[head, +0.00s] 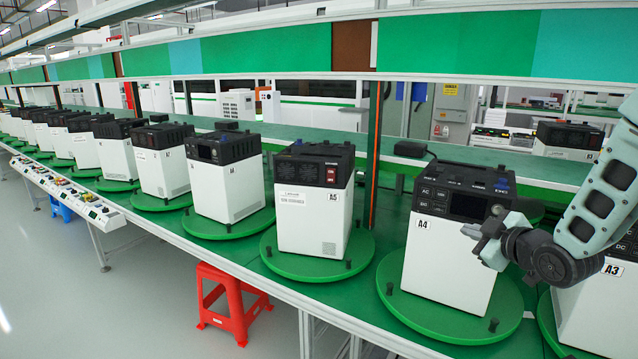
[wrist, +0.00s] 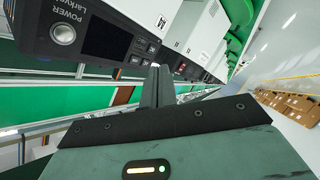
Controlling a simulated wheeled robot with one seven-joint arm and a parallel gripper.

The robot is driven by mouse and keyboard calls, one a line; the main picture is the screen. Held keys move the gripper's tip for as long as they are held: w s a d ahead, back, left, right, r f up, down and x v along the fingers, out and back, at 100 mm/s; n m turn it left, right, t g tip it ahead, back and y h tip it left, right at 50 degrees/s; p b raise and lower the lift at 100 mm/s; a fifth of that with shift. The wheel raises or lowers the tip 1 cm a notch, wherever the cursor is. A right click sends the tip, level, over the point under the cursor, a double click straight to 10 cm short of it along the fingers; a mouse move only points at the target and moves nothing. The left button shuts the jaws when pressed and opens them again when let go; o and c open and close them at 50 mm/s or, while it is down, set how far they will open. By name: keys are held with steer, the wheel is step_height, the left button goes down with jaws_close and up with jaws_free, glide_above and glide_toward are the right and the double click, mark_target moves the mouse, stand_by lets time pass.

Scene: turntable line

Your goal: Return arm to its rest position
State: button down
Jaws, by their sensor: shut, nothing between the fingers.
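My gripper (head: 476,236) is in front of the upper right part of the white and black power unit labelled A4 (head: 440,262) in the head view. My arm reaches in from the right edge. In the wrist view my gripper (wrist: 158,72) shows its two fingers together, with nothing between them. The unit's black top panel with a screen and a round power button (wrist: 63,33) is close beyond the fingers. I cannot tell whether the fingers touch the unit.
Unit A4 stands on a round green turntable (head: 385,292) with small black pegs. Unit A3 (head: 590,310) is partly hidden behind my arm. Unit A5 (head: 305,215) and several others line the bench to the left. A red stool (head: 232,300) stands on the open grey floor.

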steer(key=s+a+f+m+g, duration=0.1)
steer(key=s+a+g, duration=0.2)
steer(key=s+a, duration=0.4)
steer(key=s+a+m+g, duration=0.1)
steer(key=s+a+g, duration=0.35)
steer(key=a, duration=0.55)
steer(key=s+a+g+h, duration=0.1)
steer(key=s+a+g, duration=0.1)
steer(key=s, duration=1)
steer(key=s+a+m+g+h, duration=0.1)
steer(key=s+g, duration=0.3)
steer(key=s, duration=0.9)
steer(key=shift+s+a+r+g+h, duration=0.15)
steer(key=shift+s+a+g+h, duration=0.2)
steer(key=shift+a, duration=0.55)
steer(key=shift+w, duration=0.1)
